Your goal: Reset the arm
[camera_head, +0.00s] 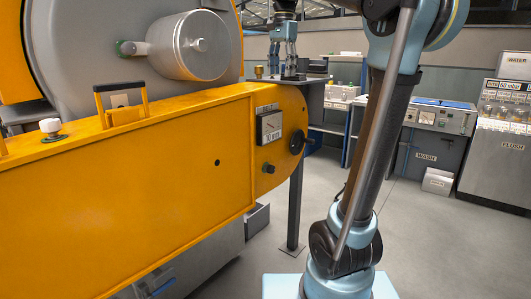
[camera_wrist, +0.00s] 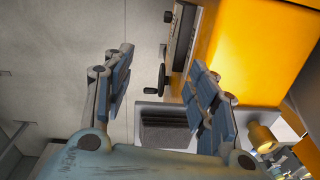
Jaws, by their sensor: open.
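My gripper (camera_head: 283,62) hangs fingers down at the top middle of the head view, over or behind the right end of the orange machine housing (camera_head: 140,185). In the wrist view my gripper (camera_wrist: 162,60) has its two blue-padded fingers wide apart, with nothing held between them. The orange housing (camera_wrist: 250,50) fills the upper right there. A dark round knob (camera_wrist: 162,76) shows between the fingers, farther off. Whether the fingertips touch anything is hard to tell in the head view.
A small plate (camera_head: 312,79) on a post (camera_head: 295,205) stands close by my gripper. A steel cylinder (camera_head: 192,46) sits above.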

